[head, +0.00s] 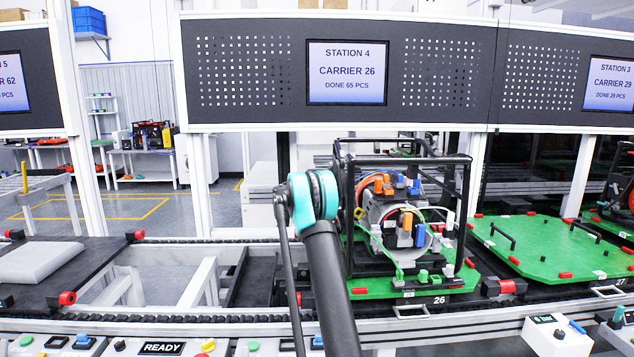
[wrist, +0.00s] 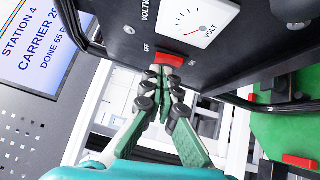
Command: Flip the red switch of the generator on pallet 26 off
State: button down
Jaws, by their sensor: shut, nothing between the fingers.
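The generator (head: 388,222) stands in a black tube frame on green pallet 26 (head: 459,283), in the middle of the head view. The wrist view shows its dark panel (wrist: 133,40) with a red rocker switch (wrist: 170,60) below a volt meter (wrist: 207,22). The word OFF is printed to the left of the switch. My gripper (wrist: 161,73) is shut and empty, with its green fingers together. Its fingertips are at the near edge of the red switch, touching or almost touching it. In the head view my arm hides the fingertips, and the switch is not visible.
The black frame tubes (head: 462,210) surround the generator close to my gripper. Another green pallet (head: 550,247) lies to the right on the conveyor. A control box (head: 557,335) and a front rail with buttons (head: 160,348) line the near edge. The station screen (head: 347,73) hangs above.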

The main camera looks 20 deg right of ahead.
jog(key=shift+s+d, duration=0.1)
jog(key=shift+d, duration=0.15)
jog(key=shift+d+r, duration=0.15)
jog(key=shift+d, duration=0.15)
jog(key=shift+s, duration=0.1)
jog(key=shift+a, duration=0.1)
jog(key=s+a+r, duration=0.1)
jog(key=s+a, duration=0.2)
jog(key=a, duration=0.9)
jog(key=shift+s+a+r, duration=0.2)
jog(key=shift+s+a, duration=0.1)
